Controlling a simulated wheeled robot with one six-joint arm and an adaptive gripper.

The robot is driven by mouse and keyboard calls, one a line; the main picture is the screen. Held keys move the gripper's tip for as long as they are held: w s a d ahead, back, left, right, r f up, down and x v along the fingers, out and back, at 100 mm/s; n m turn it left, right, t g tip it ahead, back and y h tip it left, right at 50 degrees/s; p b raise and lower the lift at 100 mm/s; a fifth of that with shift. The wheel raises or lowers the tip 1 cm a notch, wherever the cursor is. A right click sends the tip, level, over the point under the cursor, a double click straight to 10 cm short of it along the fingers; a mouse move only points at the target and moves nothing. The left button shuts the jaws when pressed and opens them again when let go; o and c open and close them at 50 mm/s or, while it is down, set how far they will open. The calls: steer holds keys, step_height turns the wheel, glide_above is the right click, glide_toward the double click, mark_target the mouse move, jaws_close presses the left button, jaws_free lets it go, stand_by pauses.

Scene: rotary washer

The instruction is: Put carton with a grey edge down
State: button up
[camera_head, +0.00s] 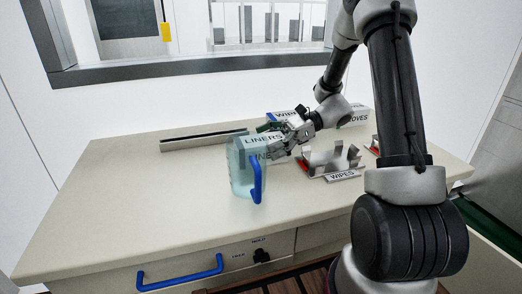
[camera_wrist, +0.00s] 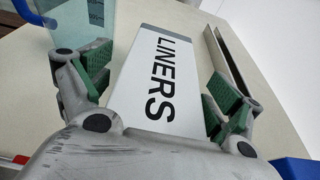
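The carton with a grey edge is a white box lettered LINERS (camera_wrist: 162,75). It lies between the two fingers of my gripper (camera_wrist: 158,95) in the wrist view, with its grey band at the far end. In the head view the carton (camera_head: 258,142) is at the counter's middle, partly behind a clear bluish pitcher. My gripper (camera_head: 279,140) reaches it from the right, its green-padded fingers on either side. The right pad looks close to the carton; a thin gap seems to show at the left pad. Whether the pads press on it, and whether its underside touches the counter, I cannot tell.
The pitcher (camera_head: 241,170) with a blue handle stands close to the carton. A metal rail (camera_head: 203,139) lies behind it. A metal holder (camera_head: 333,160) labelled WIPES is at right, with boxes behind. The counter's left and front (camera_head: 130,205) are clear.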

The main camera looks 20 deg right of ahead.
steer(key=c, duration=1)
